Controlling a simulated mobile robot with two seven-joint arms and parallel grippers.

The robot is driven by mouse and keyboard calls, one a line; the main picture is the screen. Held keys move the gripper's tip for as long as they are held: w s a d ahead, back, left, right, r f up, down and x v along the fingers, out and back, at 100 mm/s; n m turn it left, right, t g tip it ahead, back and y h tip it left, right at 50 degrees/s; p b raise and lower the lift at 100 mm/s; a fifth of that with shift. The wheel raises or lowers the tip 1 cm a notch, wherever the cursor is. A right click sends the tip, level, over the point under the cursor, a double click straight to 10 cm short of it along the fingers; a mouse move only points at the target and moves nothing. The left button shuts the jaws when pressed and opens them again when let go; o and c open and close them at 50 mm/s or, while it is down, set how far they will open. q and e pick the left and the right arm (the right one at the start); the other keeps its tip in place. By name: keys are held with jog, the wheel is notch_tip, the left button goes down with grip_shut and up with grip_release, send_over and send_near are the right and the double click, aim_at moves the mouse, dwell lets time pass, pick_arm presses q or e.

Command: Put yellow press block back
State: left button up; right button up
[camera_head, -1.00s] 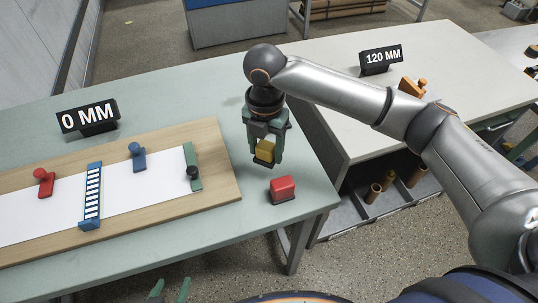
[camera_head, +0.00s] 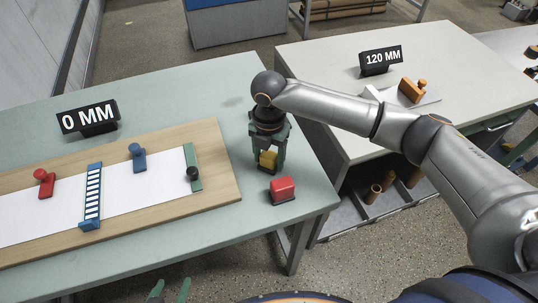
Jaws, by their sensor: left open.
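The yellow press block (camera_head: 268,160) is between the fingers of my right gripper (camera_head: 269,166), which is shut on it. The block is low over the green table, right of the wooden board and behind the red block (camera_head: 283,189). I cannot tell whether its underside touches the table. The fingers hide its sides. My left gripper (camera_head: 170,290) shows only its green fingertips at the bottom edge. They are apart and empty, in front of the table.
The wooden board (camera_head: 222,170) carries white paper, a red knob (camera_head: 44,182), a blue knob (camera_head: 137,157), a blue striped bar (camera_head: 92,195) and a green bar with a black knob (camera_head: 193,172). A second table (camera_head: 330,75) holds an orange tool (camera_head: 412,91).

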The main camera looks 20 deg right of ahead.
aim_at(269, 154)
jog(key=o, duration=0.4)
jog(key=shift+o, duration=0.2)
notch_tip(269, 154, up, 12)
jog(key=shift+r, duration=0.2)
jog(key=shift+f, duration=0.1)
dwell(0.5)
